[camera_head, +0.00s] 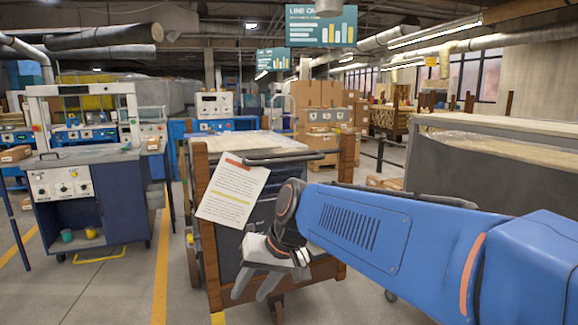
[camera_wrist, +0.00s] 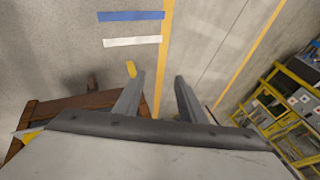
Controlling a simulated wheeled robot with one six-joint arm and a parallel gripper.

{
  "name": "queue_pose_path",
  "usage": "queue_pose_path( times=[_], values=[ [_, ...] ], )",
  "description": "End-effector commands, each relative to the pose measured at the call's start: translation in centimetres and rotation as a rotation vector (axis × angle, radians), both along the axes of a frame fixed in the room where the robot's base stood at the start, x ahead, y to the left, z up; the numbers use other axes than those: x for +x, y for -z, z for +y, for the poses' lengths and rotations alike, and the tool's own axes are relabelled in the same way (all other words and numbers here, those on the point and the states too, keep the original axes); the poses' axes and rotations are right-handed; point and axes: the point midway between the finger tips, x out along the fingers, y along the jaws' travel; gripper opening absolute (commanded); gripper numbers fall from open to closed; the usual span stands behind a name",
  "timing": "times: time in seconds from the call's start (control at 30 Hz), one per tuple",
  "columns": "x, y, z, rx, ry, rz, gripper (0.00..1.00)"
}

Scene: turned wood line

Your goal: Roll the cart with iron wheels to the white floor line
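A wooden-framed cart (camera_head: 214,262) with upright posts, a dark front panel and a black push bar (camera_head: 285,156) stands ahead of me. Its low wheel (camera_head: 276,310) is partly in view; I cannot tell its metal. Part of its brown wood (camera_wrist: 68,108) shows at the left in the wrist view. My gripper (camera_head: 250,291) hangs in front of the cart, below the bar. In the wrist view its fingers (camera_wrist: 160,78) are apart with only floor between them. The white floor line (camera_wrist: 132,41) lies beside a blue strip (camera_wrist: 130,16); neither is visible in the head view.
A printed sheet (camera_head: 232,192) covers the cart's upper left front. A blue workstation (camera_head: 80,190) stands at the left, a grey-sided bench (camera_head: 490,165) at the right. Boxes (camera_head: 322,95) stand behind. Yellow lines (camera_head: 160,265) mark an aisle of open floor. A yellow rack (camera_wrist: 275,115) shows at right.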

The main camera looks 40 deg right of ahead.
Motion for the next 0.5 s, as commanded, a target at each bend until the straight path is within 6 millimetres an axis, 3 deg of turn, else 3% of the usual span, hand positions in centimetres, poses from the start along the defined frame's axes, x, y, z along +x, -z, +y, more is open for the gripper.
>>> queue_pose_path(
  times=[0.27, 0.5],
  values=[
    [7.5, -4.6, -4.6, 0.259, 0.222, -0.065, 0.37],
    [13.2, -8.9, -11.7, 0.464, 0.402, -0.174, 0.37]
  ],
)
